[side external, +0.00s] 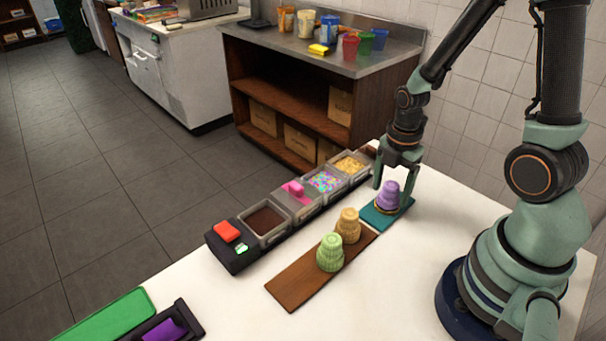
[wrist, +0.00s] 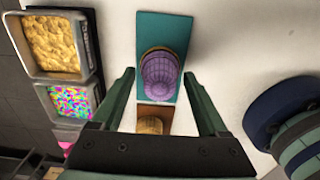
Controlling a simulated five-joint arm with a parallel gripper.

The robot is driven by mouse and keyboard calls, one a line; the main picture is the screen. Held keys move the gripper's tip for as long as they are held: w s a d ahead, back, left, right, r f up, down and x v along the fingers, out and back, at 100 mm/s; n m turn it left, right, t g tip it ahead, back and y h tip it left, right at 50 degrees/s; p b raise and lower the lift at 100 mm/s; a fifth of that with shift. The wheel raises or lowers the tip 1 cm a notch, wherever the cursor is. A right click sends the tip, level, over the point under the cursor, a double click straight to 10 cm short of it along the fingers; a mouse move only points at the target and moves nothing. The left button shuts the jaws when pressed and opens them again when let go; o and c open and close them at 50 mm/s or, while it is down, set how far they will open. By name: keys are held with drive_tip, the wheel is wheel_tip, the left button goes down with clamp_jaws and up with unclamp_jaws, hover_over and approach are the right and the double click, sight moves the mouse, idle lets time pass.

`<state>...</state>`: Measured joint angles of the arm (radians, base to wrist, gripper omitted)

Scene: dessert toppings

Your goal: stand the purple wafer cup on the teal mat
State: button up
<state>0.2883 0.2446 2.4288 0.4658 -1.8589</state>
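The purple wafer cup (side external: 388,194) stands on the teal mat (side external: 372,215), with its narrow end up. A tan rim shows at its base. In the wrist view the cup (wrist: 160,76) is on the lower part of the teal mat (wrist: 150,27). My gripper (side external: 394,197) is over the mat with a finger on either side of the cup. In the wrist view the fingers (wrist: 160,84) are wide apart, with a gap between each finger and the cup. The gripper is open and holds nothing.
A tan cup (side external: 348,225) and a green cup (side external: 329,252) stand on a brown board (side external: 293,283) beside the mat. A row of topping bins (side external: 266,220) runs along the table's far edge. The white table (side external: 400,290) is clear in front of the board.

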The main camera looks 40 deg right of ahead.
sight(392, 185)
drive_tip(key=shift+r, duration=0.1)
wheel_tip(392, 185, up, 12)
drive_tip(key=w+a+r+m+t, duration=0.1)
drive_tip(key=a+r+m+t, duration=0.4)
drive_tip(key=m, duration=1.3)
drive_tip(key=a+r, duration=0.3)
drive_tip(key=r, duration=0.1)
drive_tip(key=shift+w+r+t, duration=0.15)
drive_tip(key=shift+t, duration=0.15)
